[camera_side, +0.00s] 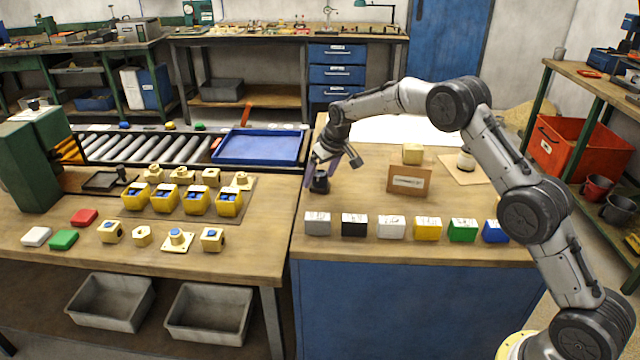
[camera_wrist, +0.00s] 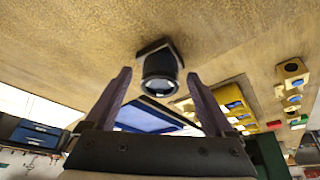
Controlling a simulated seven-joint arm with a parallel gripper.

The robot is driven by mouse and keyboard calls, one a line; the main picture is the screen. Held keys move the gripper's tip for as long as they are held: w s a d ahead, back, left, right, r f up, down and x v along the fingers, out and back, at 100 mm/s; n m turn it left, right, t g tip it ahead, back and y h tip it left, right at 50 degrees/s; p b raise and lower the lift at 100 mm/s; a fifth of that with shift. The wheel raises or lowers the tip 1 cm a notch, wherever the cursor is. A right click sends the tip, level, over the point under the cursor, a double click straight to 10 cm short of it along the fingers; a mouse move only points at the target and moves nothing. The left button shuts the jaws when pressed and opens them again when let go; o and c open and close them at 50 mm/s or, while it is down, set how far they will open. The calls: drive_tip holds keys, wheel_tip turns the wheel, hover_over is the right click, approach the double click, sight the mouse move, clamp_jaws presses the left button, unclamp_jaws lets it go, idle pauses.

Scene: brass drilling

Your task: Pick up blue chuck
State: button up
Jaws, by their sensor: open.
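The chuck (camera_side: 320,185) is a small dark, bluish-black cylinder on the wooden table, near its left edge. In the wrist view the chuck (camera_wrist: 160,72) shows as a dark cylinder with a blue-grey rim on a black square base. My gripper (camera_side: 322,170) is just above and around it in the side view, with purple fingers. In the wrist view my gripper (camera_wrist: 159,80) is open, with one finger on each side of the chuck and a gap on both sides. The fingers partly hide the chuck in the side view.
A row of several coloured blocks (camera_side: 391,227) lines the table's front edge. Yellow bins (camera_side: 198,201) sit on the left table, with a blue tray (camera_side: 258,147) behind.

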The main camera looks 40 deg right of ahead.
clamp_jaws()
idle(0.3)
drive_tip(key=shift+w+r, duration=0.1)
drive_tip(key=shift+r, duration=0.05)
drive_tip(key=shift+r, duration=0.1)
